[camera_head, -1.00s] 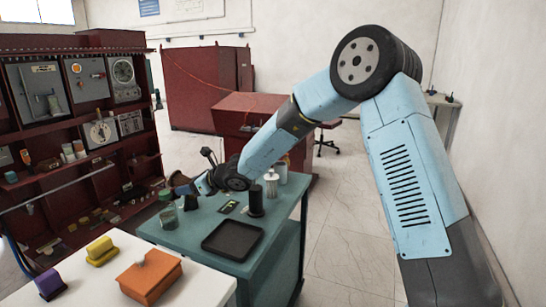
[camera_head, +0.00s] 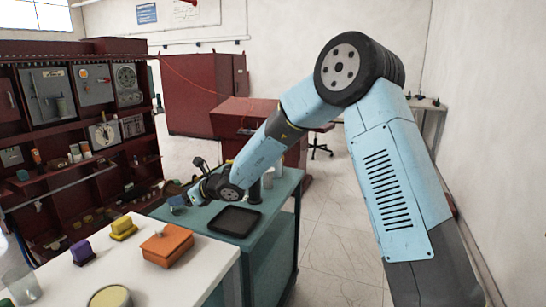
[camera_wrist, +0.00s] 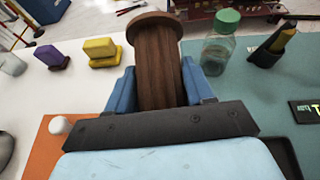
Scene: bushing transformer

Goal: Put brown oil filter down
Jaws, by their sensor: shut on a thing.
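The brown oil filter (camera_wrist: 158,62), a dark wood-brown cylinder with a wider round end, fills the middle of the wrist view. My gripper (camera_wrist: 158,84) is shut on it, with a blue finger on each side. In the wrist view it appears over the border between the white table and the teal table; its height above them I cannot tell. In the head view my gripper (camera_head: 183,199) is over the left part of the teal table (camera_head: 272,207), left of the black tray. The filter cannot be made out there.
The black tray (camera_head: 235,219) lies on the teal table. A green-capped jar (camera_wrist: 218,45) stands right of the filter. The white table (camera_head: 185,285) holds an orange box (camera_head: 168,246), a yellow block (camera_head: 123,228) and a purple block (camera_head: 82,251). Red shelving (camera_head: 75,165) stands at left.

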